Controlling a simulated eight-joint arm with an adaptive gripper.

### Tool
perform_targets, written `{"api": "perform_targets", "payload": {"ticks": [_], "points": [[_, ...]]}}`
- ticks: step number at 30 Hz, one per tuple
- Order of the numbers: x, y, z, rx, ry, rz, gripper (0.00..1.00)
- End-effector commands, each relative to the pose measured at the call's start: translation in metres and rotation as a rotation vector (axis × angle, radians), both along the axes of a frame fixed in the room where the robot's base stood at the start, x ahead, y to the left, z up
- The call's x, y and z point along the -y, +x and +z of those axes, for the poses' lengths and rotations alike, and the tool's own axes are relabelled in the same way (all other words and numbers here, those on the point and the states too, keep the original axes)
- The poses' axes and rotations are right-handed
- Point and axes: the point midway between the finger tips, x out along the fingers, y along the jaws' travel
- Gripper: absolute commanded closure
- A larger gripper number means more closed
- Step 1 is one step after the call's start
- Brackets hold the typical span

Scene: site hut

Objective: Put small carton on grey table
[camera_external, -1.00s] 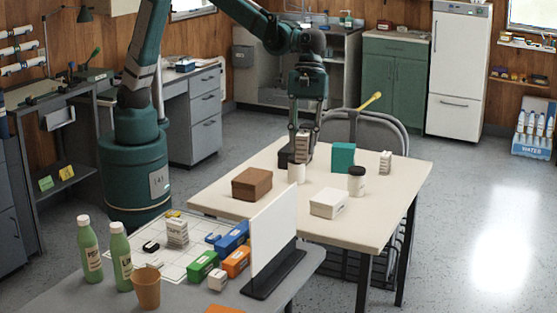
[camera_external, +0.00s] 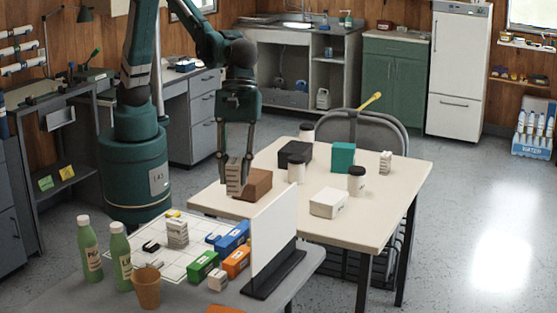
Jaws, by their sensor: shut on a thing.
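My gripper (camera_external: 235,180) is shut on a small carton (camera_external: 235,174), pale with dark printed lines. It holds the carton upright beside the brown box (camera_external: 257,184), at the left end of the cream table (camera_external: 376,212). Whether the carton's bottom touches the cream table I cannot tell. The grey table (camera_external: 205,299) is in the foreground, nearer the camera and below the carton. A similar printed carton (camera_external: 177,234) stands on the white gridded sheet (camera_external: 178,266) on the grey table.
The grey table holds green bottles (camera_external: 120,256), a brown cup (camera_external: 146,287), green (camera_external: 203,267), blue (camera_external: 233,237) and orange (camera_external: 236,262) boxes, and a small white box (camera_external: 218,280). An upright white panel (camera_external: 272,236) stands at its right.

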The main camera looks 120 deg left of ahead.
Motion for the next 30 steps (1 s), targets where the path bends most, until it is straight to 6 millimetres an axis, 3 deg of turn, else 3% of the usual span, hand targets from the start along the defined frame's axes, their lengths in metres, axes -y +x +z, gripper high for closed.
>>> {"api": "perform_targets", "payload": {"ticks": [6, 15, 21, 30], "points": [[0.06, -0.026, 0.002, 0.0, 0.0, 0.014, 0.89], [0.115, -0.055, 0.004, -0.001, 0.0, 0.035, 0.89], [0.14, -0.07, 0.003, 0.0, 0.001, 0.044, 0.89], [0.137, -0.068, -0.057, 0.0, 0.0, 0.047, 0.89]]}}
